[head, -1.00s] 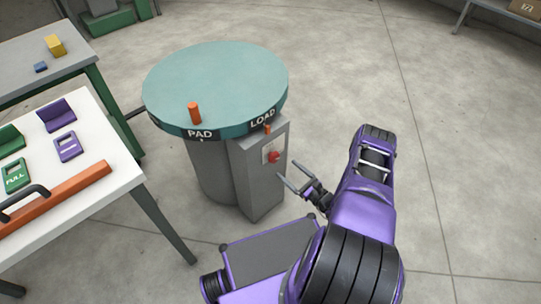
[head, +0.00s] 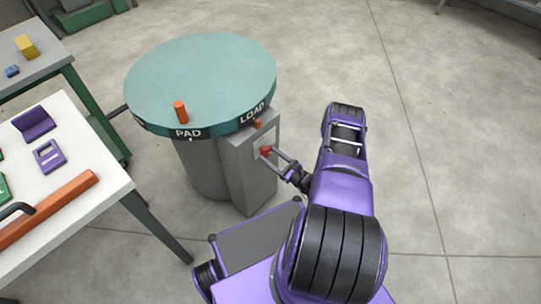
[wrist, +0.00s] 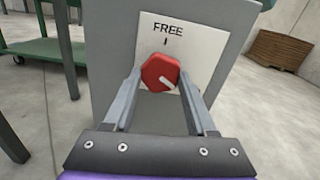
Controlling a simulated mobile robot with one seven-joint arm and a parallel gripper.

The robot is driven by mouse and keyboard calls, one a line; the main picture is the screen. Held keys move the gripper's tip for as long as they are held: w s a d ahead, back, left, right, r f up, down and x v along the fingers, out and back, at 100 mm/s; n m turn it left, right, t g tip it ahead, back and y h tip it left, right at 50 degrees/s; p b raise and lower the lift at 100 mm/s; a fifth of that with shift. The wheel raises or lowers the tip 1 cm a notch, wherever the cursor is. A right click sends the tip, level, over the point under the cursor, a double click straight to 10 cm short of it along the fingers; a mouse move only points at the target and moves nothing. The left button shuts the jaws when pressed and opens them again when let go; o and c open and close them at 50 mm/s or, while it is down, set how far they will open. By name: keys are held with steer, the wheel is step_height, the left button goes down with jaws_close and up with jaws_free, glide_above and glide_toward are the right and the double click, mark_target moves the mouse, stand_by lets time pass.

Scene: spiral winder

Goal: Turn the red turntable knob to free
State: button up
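The red knob (head: 265,150) sits on the side of the grey box under the turntable (head: 205,80). In the wrist view the knob (wrist: 158,70) is many-sided, on a white plate (wrist: 202,50) with the word FREE and a short tick above it. A pale mark on the knob points to the lower right, away from the tick. My gripper (head: 272,157) is at the knob. In the wrist view its two fingers (wrist: 160,80) are apart, one on each side of the knob. Whether they touch it is unclear.
The teal turntable top has PAD and LOAD labels and an orange peg (head: 181,111). A white table (head: 95,200) at the left holds purple and green parts and an orange bar (head: 50,208). The floor to the right is clear.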

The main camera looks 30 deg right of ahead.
jaws_close()
